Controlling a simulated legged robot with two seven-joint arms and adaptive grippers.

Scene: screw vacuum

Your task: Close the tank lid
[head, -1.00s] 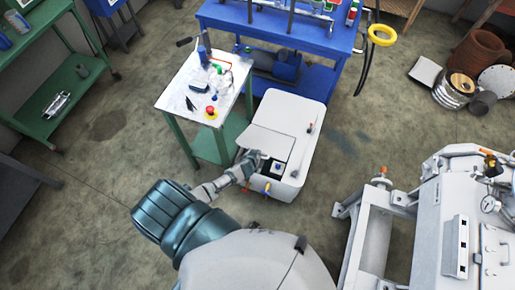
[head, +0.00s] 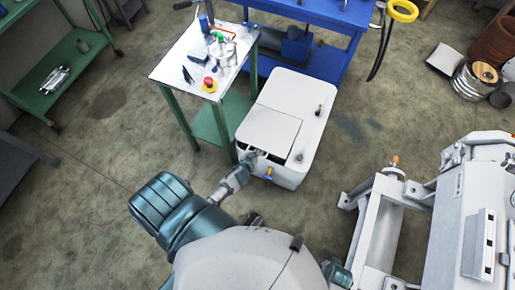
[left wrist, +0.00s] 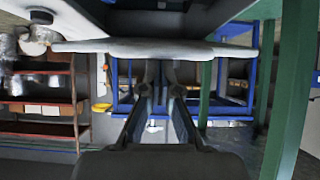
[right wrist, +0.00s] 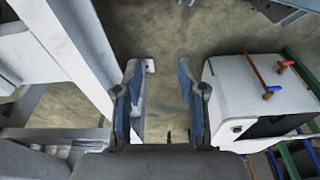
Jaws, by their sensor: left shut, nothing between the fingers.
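The white tank (head: 312,125) stands on the floor, with its flat lid (head: 272,128) on the top. A narrow dark gap shows along the lid's front edge. My left gripper (head: 256,155) is at the front left corner of the lid, at that gap; whether it touches the lid I cannot tell. In the left wrist view, my left gripper (left wrist: 158,75) is shut and empty, below a pale slab that looks like the lid (left wrist: 150,47). In the right wrist view, my right gripper (right wrist: 165,85) is open and empty, left of the tank (right wrist: 240,85) and its dark opening.
A small table (head: 172,68) with tools stands left of the tank, close beside it. A blue bench (head: 335,15) is behind. A large grey machine (head: 455,215) is at the right. Small valves with orange and blue handles stick out from the tank's front.

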